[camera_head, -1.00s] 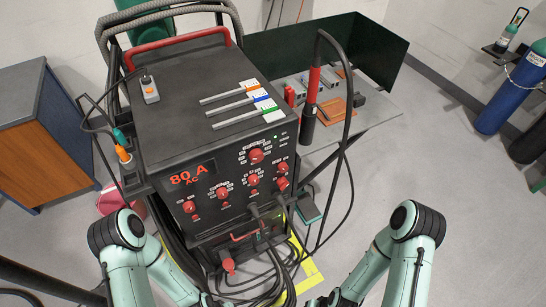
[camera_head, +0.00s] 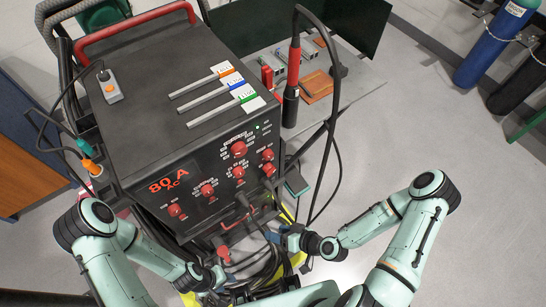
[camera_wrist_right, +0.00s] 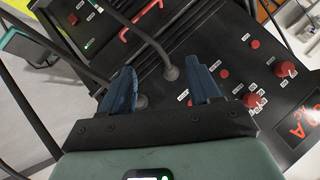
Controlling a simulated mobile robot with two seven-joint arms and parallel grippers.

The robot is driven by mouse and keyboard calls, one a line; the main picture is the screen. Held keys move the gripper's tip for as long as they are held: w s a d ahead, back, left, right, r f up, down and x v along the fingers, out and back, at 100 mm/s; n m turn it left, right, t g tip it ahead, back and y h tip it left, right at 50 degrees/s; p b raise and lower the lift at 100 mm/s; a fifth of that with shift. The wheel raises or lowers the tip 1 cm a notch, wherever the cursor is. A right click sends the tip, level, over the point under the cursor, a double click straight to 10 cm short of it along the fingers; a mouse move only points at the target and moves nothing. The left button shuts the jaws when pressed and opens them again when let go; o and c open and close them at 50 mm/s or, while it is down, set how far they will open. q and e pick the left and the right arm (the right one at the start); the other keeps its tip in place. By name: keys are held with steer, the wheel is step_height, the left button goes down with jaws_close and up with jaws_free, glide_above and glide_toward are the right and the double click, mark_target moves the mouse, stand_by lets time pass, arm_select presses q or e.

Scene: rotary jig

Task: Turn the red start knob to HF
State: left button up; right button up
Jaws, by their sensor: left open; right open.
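Several red knobs sit on the black front panel of the welding machine (camera_head: 215,205). A large one (camera_head: 239,148) is at the upper right of the panel, with others below and left of it. Their labels are too small to read, so I cannot tell which is the start knob. My right gripper (camera_head: 273,237) is in front of the panel's lower right. In the right wrist view its blue fingers (camera_wrist_right: 163,90) are open and apart from the red knobs (camera_wrist_right: 288,69), with a cable plug beyond the gap. My left gripper (camera_head: 212,277) is low in front of the machine, its fingers hard to see.
Black cables (camera_head: 245,265) hang and coil below the panel near both grippers. A torch (camera_head: 291,85) with a looping cable stands at the right by a grey side table (camera_head: 350,92). A grey and orange remote (camera_head: 110,90) lies on the machine's top.

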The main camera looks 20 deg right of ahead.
mark_target(271, 157)
steer(key=w+d+r+n+t+h, duration=0.1)
steer(key=w+d+r+t, duration=0.35)
steer(key=r, duration=0.25)
steer(key=w+d+r+n+t, duration=0.1)
steer(key=w+d+r+t, duration=0.3)
steer(key=r, duration=0.3)
steer(key=shift+t, duration=0.45)
steer(key=x, duration=0.3)
steer(key=b+x, duration=0.1)
steer(key=x, duration=0.3)
steer(key=b+x, duration=0.1)
steer(key=x, duration=0.3)
steer(key=shift+s+a+r, duration=0.15)
steer(key=shift+a+r, duration=0.2)
steer(key=shift+a, duration=0.05)
arm_select(q)
steer(key=shift+s+f, duration=0.35)
steer(key=shift+f, duration=0.2)
steer(key=shift+s+f, duration=0.3)
steer(key=shift+f, duration=0.25)
arm_select(e)
steer(key=shift+w+a, duration=0.2)
steer(key=shift+w, duration=0.4)
steer(key=shift+f, duration=0.1)
steer(key=c, duration=1)
